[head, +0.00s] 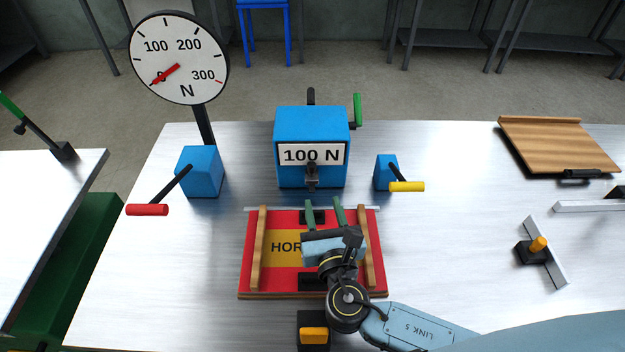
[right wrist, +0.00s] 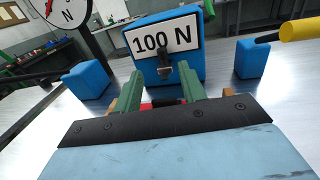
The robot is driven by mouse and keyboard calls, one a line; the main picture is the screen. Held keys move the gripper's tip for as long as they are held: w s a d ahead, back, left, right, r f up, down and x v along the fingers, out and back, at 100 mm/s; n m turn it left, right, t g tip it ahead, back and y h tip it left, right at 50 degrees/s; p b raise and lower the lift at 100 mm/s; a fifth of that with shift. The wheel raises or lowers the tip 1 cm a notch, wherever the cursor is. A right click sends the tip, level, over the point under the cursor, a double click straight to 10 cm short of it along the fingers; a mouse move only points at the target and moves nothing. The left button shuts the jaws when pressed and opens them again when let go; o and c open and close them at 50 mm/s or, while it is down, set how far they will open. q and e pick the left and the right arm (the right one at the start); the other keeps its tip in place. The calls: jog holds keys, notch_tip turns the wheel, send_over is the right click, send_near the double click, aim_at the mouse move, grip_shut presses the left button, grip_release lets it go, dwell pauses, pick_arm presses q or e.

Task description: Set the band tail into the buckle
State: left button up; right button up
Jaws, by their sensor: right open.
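My right gripper (head: 324,207) is open above the red board (head: 283,286), its green fingers apart and pointing toward the blue box marked 100 N (head: 312,120). The fingers also show in the right wrist view (right wrist: 160,85), with nothing held between them. A black clamp-like piece (head: 312,177) sits on the front of the blue box; it also shows in the right wrist view (right wrist: 164,70). A black block (head: 318,217) lies at the board's far edge, between the fingers as seen. I cannot tell which part is the buckle or the band tail. My left gripper is out of view.
Blue blocks with a red-handled lever (head: 147,210) and a yellow-handled lever (head: 407,187) flank the blue box. A dial in N (head: 180,55) stands at the back left, its needle near 0. A wooden board (head: 555,145) lies right; bare table lies between.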

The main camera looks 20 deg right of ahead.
aim_at(312, 171)
notch_tip(312, 171, down, 2)
jog(key=shift+f+b, duration=0.1)
jog(key=shift+b, duration=0.5)
jog(key=shift+w, duration=0.3)
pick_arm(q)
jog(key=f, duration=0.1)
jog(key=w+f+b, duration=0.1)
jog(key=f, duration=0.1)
pick_arm(e)
jog(key=w, duration=0.3)
jog(key=w+d, duration=0.1)
jog(key=w, duration=0.7)
jog(key=shift+w+d, duration=0.15)
jog(key=shift+d, duration=0.1)
jog(key=shift+c, duration=0.3)
grip_shut()
